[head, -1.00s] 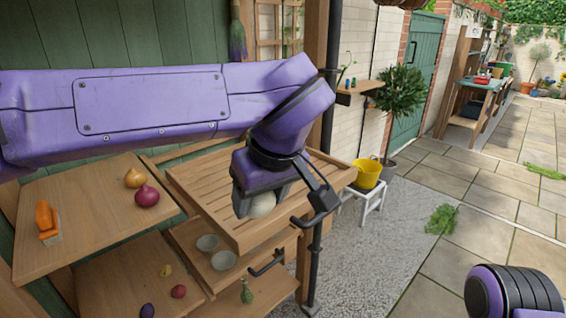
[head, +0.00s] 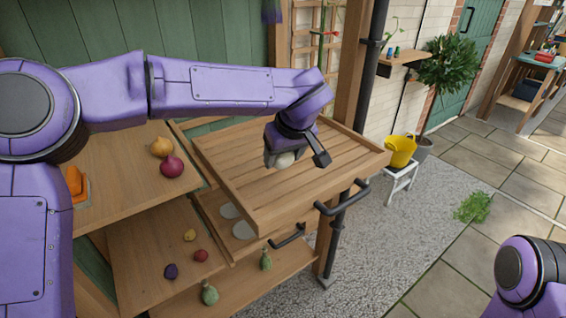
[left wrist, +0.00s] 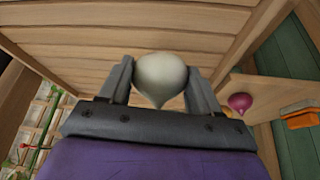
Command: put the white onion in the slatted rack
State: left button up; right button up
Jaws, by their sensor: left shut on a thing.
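The white onion (left wrist: 161,76) sits between the two fingers of my left gripper (left wrist: 160,88), which is shut on it. In the head view the onion (head: 286,160) is partly hidden by my left gripper (head: 290,158). Both are over the slatted rack (head: 340,176), a wooden tray with raised edges. The rack's slats also show in the left wrist view (left wrist: 75,62). I cannot tell whether the onion touches the slats. Part of my right arm shows at the lower right, but its gripper is not seen.
A shelf left of the rack holds a yellow onion (head: 162,147), a red onion (head: 172,166) and an orange object (head: 75,184). A yellow bucket (head: 400,150) stands on a white stool to the right.

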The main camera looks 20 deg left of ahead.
aim_at(285, 178)
pick_arm(q)
jog(key=shift+g, duration=0.3)
jog(key=w+f, duration=0.1)
jog(key=f, duration=0.1)
jog(key=w+f, duration=0.4)
jog(key=shift+w+a, duration=0.1)
jog(key=shift+a, duration=0.3)
jog(key=shift+s+f, duration=0.1)
jog(key=shift+s, duration=0.15)
jog(key=shift+c, duration=0.4)
jog(key=shift+s+r, duration=0.4)
jog(key=shift+s, duration=0.45)
jog(key=shift+s+d, duration=0.1)
jog(key=shift+d, duration=0.05)
jog(key=shift+w+f, duration=0.3)
jog(key=o, duration=1.2)
jog(key=shift+w+f, duration=0.2)
jog(key=shift+w, duration=0.2)
jog(key=shift+s+r, duration=0.15)
jog(key=shift+s, duration=0.15)
jog(key=shift+r, duration=0.15)
jog(key=v, duration=1.2)
pick_arm(e)
jog(key=shift+w+f, duration=0.3)
jog(key=shift+w, duration=0.55)
